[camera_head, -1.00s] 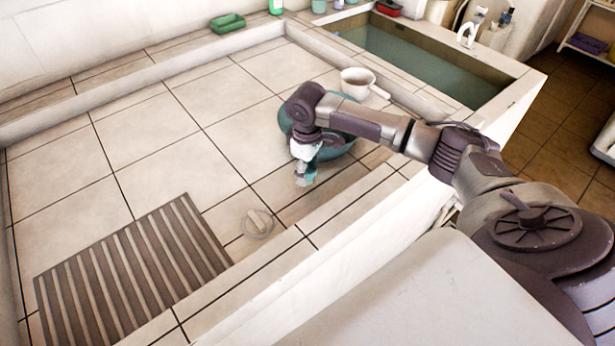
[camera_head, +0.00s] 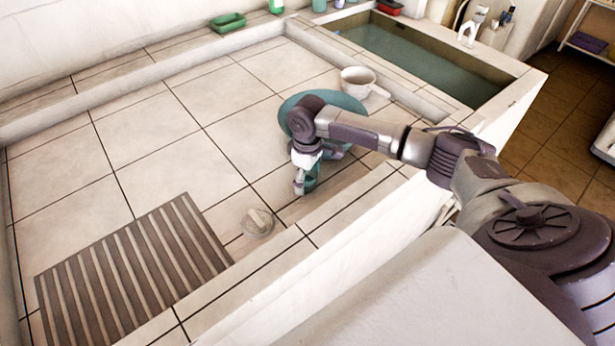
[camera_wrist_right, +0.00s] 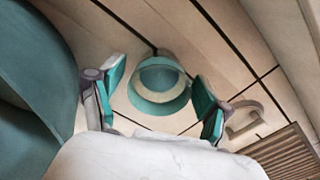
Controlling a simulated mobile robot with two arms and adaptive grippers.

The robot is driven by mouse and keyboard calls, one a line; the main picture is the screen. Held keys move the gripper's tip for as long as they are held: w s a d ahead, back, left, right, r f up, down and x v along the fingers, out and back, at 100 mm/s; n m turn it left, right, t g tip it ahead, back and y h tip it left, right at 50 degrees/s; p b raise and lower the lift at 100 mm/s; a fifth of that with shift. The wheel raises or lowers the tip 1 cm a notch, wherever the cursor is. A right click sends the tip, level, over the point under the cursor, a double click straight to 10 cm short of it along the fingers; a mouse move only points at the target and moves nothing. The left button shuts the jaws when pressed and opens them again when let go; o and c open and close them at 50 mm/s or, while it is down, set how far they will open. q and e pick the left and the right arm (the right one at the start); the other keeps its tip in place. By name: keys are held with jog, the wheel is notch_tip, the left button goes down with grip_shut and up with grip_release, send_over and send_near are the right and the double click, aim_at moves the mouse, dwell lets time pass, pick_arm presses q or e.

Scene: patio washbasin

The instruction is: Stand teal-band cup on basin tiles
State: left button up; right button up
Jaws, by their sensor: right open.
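The teal-band cup (camera_wrist_right: 158,104) is on the pale basin tiles (camera_wrist_right: 220,45) in the right wrist view, between the two fingers of my right gripper (camera_wrist_right: 158,72). Tile shows between the cup and both fingers, so the gripper is open and not holding it. I look down on the cup; a pale part juts from its far side. In the head view, my right gripper (camera_head: 305,184) points down near the front ledge and hides most of the cup. My left gripper is not in view.
A large teal bowl (camera_head: 340,103) lies just behind the gripper, with a white handled pot (camera_head: 357,80) beyond it. The tiles at far left are clear. A water trough (camera_head: 420,65) is behind.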

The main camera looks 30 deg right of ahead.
jog(key=shift+r, duration=0.1)
notch_tip(320, 180, up, 12)
dwell(0.5)
